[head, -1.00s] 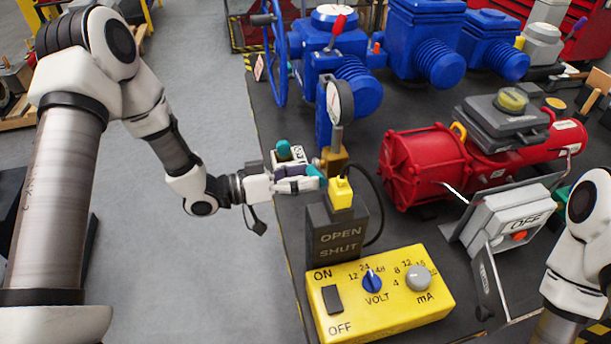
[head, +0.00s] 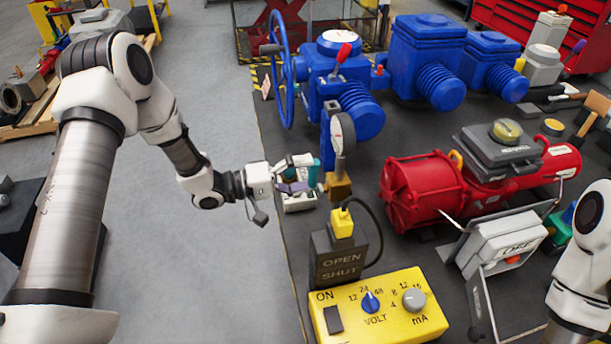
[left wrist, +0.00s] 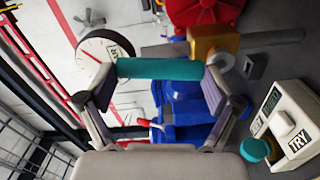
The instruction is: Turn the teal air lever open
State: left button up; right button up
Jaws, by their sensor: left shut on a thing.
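The teal air lever (left wrist: 160,70) lies across between the two fingertips in the left wrist view. My left gripper (left wrist: 155,88) is shut on it, one finger at each side. In the head view, the left gripper (head: 302,172) is at the lever (head: 314,174), just left of the brass valve block (head: 338,187). The brass block (left wrist: 214,42) also shows beside the lever's right end in the wrist view. The round gauge (head: 342,133) stands above the brass block. My right arm shows at the right edge, but its gripper is out of frame.
A white box (head: 298,203) sits below the left gripper; its TRY label (left wrist: 298,143) and teal knob (left wrist: 256,149) show in the wrist view. Nearby are the OPEN/SHUT block (head: 337,262), yellow meter box (head: 385,318), blue handwheel valve (head: 325,90) and red actuator (head: 425,190).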

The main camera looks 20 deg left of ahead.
pick_arm(q)
jog(key=shift+w+a+r+n, duration=0.2)
jog(key=shift+w+a+n, duration=0.15)
jog(key=shift+w+n, duration=0.35)
jog(key=shift+s, duration=0.15)
jog(key=o, duration=1.3)
jog(key=shift+c, duration=0.2)
jog(key=shift+o, duration=0.6)
jog(key=shift+d+f, duration=0.1)
jog(key=v, duration=1.2)
